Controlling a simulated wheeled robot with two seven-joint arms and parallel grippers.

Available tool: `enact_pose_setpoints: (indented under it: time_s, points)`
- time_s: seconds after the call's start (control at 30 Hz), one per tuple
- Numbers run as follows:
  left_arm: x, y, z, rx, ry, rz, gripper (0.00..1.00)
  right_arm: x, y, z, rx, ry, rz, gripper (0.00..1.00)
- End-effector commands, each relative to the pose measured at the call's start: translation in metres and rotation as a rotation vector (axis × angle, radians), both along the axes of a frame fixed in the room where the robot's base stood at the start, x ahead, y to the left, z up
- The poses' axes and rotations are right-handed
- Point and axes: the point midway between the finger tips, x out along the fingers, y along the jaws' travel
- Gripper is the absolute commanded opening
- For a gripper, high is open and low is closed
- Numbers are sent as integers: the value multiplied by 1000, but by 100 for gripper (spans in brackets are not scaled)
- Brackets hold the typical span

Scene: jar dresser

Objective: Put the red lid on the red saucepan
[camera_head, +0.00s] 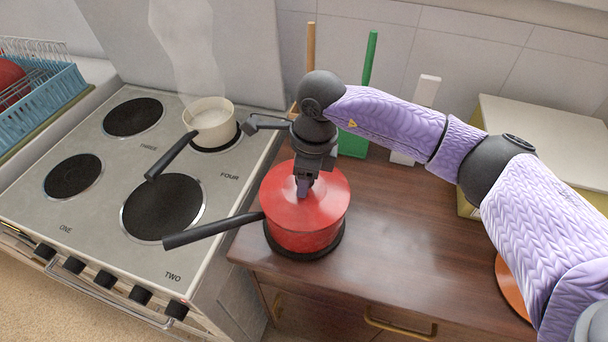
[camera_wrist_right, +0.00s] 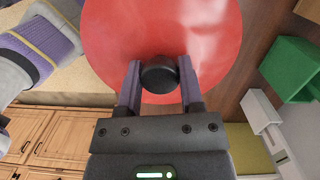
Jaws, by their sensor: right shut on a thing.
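The red saucepan (camera_head: 303,241) stands on a dark round mat (camera_head: 335,247) on the brown wooden dresser top, its black handle pointing left over the stove. The red lid (camera_head: 329,199) is over the pan's mouth and looks level; whether it rests fully on the rim I cannot tell. My right gripper (camera_head: 304,184) comes down from above and is shut on the lid's knob. In the right wrist view, the fingers of my right gripper (camera_wrist_right: 160,82) flank the black knob (camera_wrist_right: 159,73), with the red lid (camera_wrist_right: 205,35) behind. My left gripper is not in view.
A small cream saucepan (camera_head: 212,120) steams on a stove (camera_head: 112,205) hotplate at left. A green long-handled thing (camera_head: 353,143) and a white one (camera_head: 405,150) stand behind the red saucepan. A blue dish rack (camera_head: 40,100) is far left.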

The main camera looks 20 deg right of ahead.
Motion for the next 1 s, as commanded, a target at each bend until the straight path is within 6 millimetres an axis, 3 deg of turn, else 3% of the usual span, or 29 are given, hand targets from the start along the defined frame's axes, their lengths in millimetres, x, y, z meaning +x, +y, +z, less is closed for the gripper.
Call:
enact_pose_setpoints:
  time_s: [0.4,0.43,0.6,0.87,1.0]
  points:
    - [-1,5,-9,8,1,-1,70,0,0,-10,0,0,1,0]
    - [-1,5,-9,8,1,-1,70,0,0,-10,0,0,0,50]
    - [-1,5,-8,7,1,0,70,0,0,-9,0,0,0,83]
    - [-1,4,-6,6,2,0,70,0,0,-8,0,0,0,83]
    - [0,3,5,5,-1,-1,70,0,-1,16,0,-5,1,83]
